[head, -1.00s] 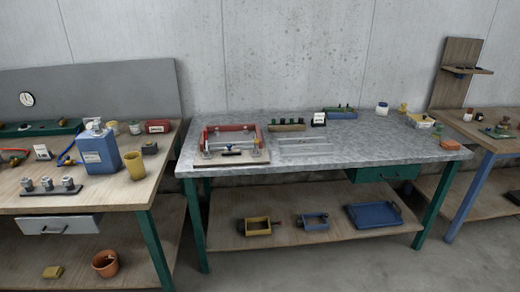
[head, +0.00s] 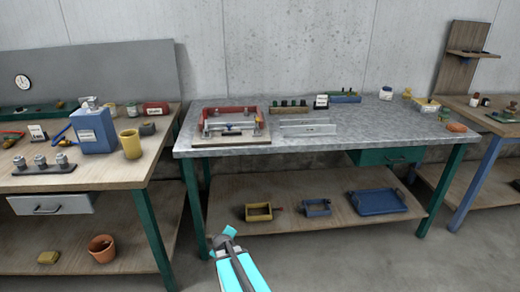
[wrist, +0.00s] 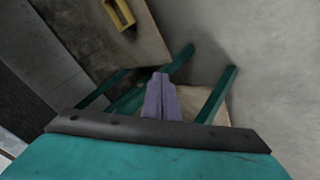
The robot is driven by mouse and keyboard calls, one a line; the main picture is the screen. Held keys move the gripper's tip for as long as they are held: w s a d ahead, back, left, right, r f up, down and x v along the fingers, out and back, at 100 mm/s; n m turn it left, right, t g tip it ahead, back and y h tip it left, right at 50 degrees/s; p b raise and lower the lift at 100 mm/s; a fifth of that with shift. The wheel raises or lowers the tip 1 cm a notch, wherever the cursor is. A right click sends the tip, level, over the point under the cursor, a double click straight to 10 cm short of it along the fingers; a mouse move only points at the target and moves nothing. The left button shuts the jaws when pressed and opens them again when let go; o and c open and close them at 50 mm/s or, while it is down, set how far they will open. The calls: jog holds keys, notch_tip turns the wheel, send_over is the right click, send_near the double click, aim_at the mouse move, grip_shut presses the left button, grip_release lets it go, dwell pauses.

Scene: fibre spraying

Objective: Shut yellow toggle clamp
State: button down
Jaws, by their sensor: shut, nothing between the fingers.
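The fixture board (head: 222,141) lies at the left end of the grey-topped middle bench, with a red frame (head: 233,111) and small clamps on it. The yellow toggle clamp is too small to pick out surely in the head view, and its handle position cannot be told. My gripper (wrist: 161,76) shows in the wrist view with its two purple-grey fingers together and empty. In the head view my arm is low in front of the bench, well apart from the fixture. The wrist view does not show the fixture.
The grey bench top (head: 370,126) is largely clear right of the fixture. A slotted metal plate (head: 307,129) lies beside it. The lower shelf holds a yellow bin (head: 259,212) and a blue tray (head: 376,203). A left bench carries a blue canister (head: 95,130).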

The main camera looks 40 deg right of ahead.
aim_at(258, 120)
jog(key=w+d+r+n+t+h+b, duration=0.1)
jog(key=d+r+n+t+h+b, duration=0.2)
jog(key=d+r, duration=0.85)
jog(key=w+d+r+n+t+h+b, duration=0.25)
jog(key=d+r+t, duration=0.25)
jog(key=d+r, duration=0.65)
jog(key=s+d+r+n+t+b, duration=0.1)
jog(key=s+r+n, duration=0.1)
jog(key=r, duration=0.4)
jog(key=s+d+r+n+t+b, duration=0.1)
jog(key=s+r+t, duration=0.1)
jog(key=r, duration=0.4)
jog(key=shift+s+d+r+n+b, duration=0.35)
jog(key=shift+s, duration=0.3)
jog(key=shift+w, duration=0.1)
jog(key=shift+r+p+x, duration=0.15)
jog(key=shift+p+x, duration=0.35)
jog(key=shift+x, duration=2.95)
jog(key=shift+r+p+x, duration=0.15)
jog(key=shift+p+x, duration=0.3)
jog(key=shift+x, duration=2.95)
